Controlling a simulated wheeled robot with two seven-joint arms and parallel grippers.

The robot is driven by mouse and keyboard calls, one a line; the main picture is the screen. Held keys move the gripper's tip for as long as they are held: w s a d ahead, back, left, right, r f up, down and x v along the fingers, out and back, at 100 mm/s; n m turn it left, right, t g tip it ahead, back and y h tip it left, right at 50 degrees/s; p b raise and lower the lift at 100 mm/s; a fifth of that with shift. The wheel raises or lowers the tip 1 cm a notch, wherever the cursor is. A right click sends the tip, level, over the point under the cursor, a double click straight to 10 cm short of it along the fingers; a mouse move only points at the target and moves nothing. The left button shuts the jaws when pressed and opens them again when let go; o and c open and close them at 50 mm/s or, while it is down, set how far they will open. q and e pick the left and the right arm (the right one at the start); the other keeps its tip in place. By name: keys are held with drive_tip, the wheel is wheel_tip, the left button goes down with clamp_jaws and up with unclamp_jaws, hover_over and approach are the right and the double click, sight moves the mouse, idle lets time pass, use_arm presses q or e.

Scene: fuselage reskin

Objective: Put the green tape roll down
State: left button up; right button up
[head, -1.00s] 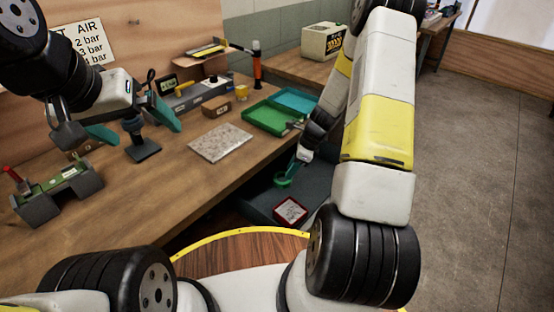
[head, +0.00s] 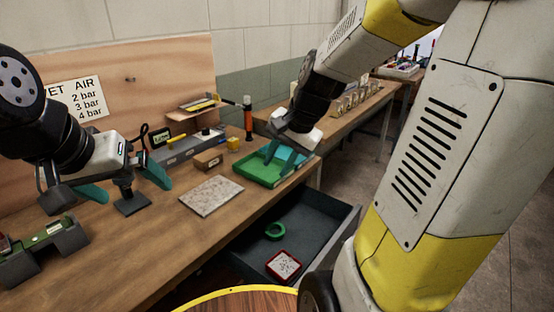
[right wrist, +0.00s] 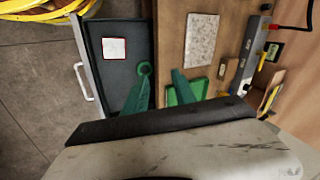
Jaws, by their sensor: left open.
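The green tape roll (head: 275,231) lies flat in the open grey drawer (head: 318,226), behind a red-rimmed tray (head: 283,266). My right gripper (head: 283,158) is above and beyond the roll, over the green tray, apart from the roll. In the right wrist view, my right gripper (right wrist: 160,75) has its teal fingers spread with nothing between them. The roll (right wrist: 145,69) shows there just past one fingertip, in the drawer (right wrist: 112,78).
The green tray (head: 258,170) sits at the bench's right edge. A speckled plate (head: 211,195) lies mid-bench, with a small brown box (head: 208,160) behind it. A green-topped fixture (head: 42,245) stands at left. The drawer juts out below the bench.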

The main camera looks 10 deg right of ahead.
drive_tip(key=s+r+n+t, duration=0.1)
drive_tip(key=s+r+n, duration=0.2)
drive_tip(key=s, duration=0.3)
drive_tip(key=s+r+n+t, duration=0.1)
drive_tip(key=s+r+n, duration=0.2)
drive_tip(key=s+n, duration=0.2)
drive_tip(key=shift+s+a+r+n+h, duration=0.35)
drive_tip(key=shift+s+a+n+h, duration=0.05)
drive_tip(key=shift+s, duration=0.3)
drive_tip(key=shift+d, duration=0.1)
